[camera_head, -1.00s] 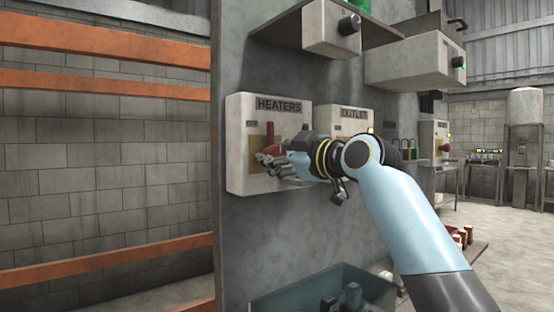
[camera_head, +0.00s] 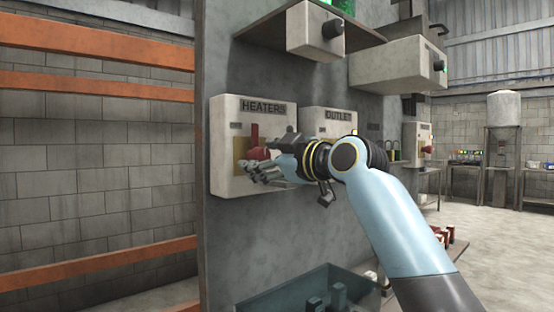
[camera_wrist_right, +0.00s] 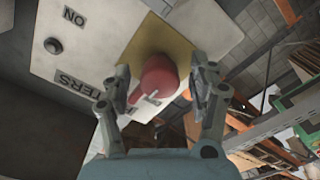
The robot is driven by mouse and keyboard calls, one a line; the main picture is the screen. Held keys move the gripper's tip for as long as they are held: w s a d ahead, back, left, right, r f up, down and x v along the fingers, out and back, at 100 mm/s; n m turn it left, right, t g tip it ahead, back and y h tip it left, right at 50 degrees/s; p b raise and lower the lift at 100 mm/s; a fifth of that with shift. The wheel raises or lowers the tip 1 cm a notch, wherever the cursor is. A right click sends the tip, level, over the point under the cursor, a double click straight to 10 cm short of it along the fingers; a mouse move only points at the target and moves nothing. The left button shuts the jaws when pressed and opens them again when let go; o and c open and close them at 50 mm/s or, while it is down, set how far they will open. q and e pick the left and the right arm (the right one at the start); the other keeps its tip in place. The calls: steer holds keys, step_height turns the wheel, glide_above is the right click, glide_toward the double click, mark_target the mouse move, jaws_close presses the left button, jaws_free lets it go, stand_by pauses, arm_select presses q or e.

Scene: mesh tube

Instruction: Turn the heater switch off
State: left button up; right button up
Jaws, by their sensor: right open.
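The heater switch is a red handle (camera_head: 258,152) on a yellow plate, on a white box labelled HEATERS (camera_head: 228,175) on the grey panel. My right gripper (camera_head: 262,173) is at the handle, partly covering it in the head view. In the right wrist view the red handle (camera_wrist_right: 158,76) lies between the two open fingers (camera_wrist_right: 160,95). I cannot tell whether either finger touches it. An ON label (camera_wrist_right: 74,17) shows on the box there. My left gripper is not in view.
A second white box labelled OUTLET (camera_head: 330,115) is just right of the heater box, partly behind my right arm. Grey boxes (camera_head: 398,62) and a shelf jut out above. A dark bin (camera_head: 300,290) is below. Orange rails (camera_head: 95,88) cross the left side.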

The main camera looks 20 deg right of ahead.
steer(key=v, duration=1.1)
steer(key=shift+s, duration=0.2)
